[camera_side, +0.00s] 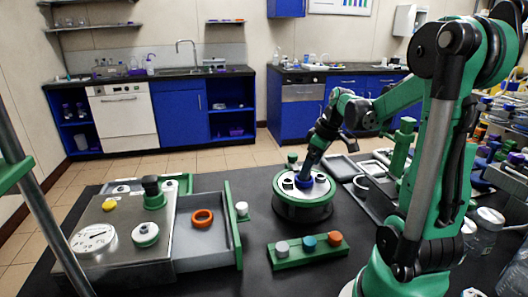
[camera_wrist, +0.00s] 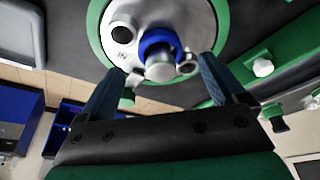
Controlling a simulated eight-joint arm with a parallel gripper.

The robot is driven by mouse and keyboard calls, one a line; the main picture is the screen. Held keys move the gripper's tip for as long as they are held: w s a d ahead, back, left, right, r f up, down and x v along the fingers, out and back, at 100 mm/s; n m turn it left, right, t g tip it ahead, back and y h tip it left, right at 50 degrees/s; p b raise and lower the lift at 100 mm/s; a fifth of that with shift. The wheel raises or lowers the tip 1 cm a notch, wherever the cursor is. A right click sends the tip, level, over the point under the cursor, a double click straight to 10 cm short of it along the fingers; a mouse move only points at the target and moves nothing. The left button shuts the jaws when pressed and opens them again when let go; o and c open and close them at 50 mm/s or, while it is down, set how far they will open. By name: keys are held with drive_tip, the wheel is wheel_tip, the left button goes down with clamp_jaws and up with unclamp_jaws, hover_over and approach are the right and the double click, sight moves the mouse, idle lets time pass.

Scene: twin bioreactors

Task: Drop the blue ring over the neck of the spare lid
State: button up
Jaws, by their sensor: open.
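The lid (camera_side: 318,189) is a pale disc with a green rim on a round dark stand, and it also shows in the wrist view (camera_wrist: 185,20). The blue ring (camera_side: 304,184) is at the middle of the lid. In the wrist view the blue ring (camera_wrist: 158,37) appears around the silver neck (camera_wrist: 160,68), low against the lid. My gripper (camera_side: 309,171) is above the lid. In the wrist view my gripper (camera_wrist: 161,65) is open, with one blue finger on each side of the neck and apart from the ring. The ring's underside is hidden.
An orange ring (camera_side: 203,218) lies in an open grey drawer (camera_side: 190,245) at left. A green block (camera_side: 300,259) with grey, blue and orange knobs stands in front of the lid. Trays and green-topped equipment (camera_side: 404,135) crowd the right.

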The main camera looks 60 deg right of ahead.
drive_tip(key=v, duration=0.9)
drive_tip(key=w+a+f+t, duration=0.2)
drive_tip(key=w+a, duration=0.1)
drive_tip(key=a, duration=0.8)
drive_tip(key=w+a+f+t, duration=0.1)
drive_tip(key=w+a+f, duration=0.2)
drive_tip(key=a, duration=0.9)
drive_tip(key=shift+f+t, duration=0.15)
drive_tip(key=shift+t, duration=0.25)
drive_tip(key=shift+w, duration=0.1)
